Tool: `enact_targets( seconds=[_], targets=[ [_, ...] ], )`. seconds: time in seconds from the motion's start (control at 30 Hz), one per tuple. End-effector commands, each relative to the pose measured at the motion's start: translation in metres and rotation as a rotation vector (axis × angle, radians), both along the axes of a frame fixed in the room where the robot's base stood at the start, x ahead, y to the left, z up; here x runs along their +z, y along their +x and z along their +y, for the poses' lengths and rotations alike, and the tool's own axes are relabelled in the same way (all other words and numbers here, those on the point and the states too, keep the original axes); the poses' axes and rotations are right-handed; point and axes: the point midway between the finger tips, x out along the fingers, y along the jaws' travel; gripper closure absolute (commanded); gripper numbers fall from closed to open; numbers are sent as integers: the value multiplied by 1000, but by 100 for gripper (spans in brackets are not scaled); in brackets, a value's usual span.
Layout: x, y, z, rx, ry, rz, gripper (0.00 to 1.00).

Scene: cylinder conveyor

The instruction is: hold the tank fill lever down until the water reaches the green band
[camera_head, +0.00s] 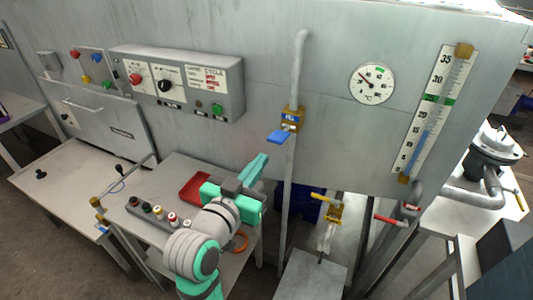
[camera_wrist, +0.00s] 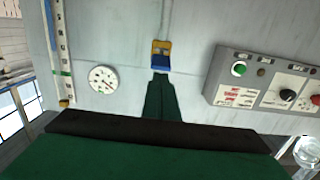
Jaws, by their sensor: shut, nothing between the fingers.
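The fill lever (camera_head: 278,137) is a blue paddle sticking out below the yellow valve body (camera_head: 297,112) marked FILL on the tank's front. My gripper (camera_head: 263,158) is shut and empty, its green fingers just below and left of the lever in the head view, with a small gap showing. In the wrist view my fingertips (camera_wrist: 160,76) point at the blue and yellow fill valve (camera_wrist: 161,46); whether they touch it I cannot tell. The level gauge (camera_head: 408,160) shows a blue water column (camera_head: 420,143) ending below the green band (camera_head: 448,101).
A control box (camera_head: 176,80) and a round dial (camera_head: 372,83) are on the tank wall. A vertical pipe (camera_head: 287,210) runs down past the valve. Red-handled and yellow-handled valves (camera_head: 390,220) sit below the tank. A red tray (camera_head: 194,187) lies on the table beside my arm.

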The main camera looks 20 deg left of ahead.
Motion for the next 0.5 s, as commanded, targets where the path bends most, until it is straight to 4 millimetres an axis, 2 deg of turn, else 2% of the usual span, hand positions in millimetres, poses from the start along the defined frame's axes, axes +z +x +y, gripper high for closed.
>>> enact_targets(
  seconds=[0.2,0.5],
  targets=[
    [-1,-20,3,1,0,-1,100],
    [-1,-23,3,0,1,-1,100]
  ],
)
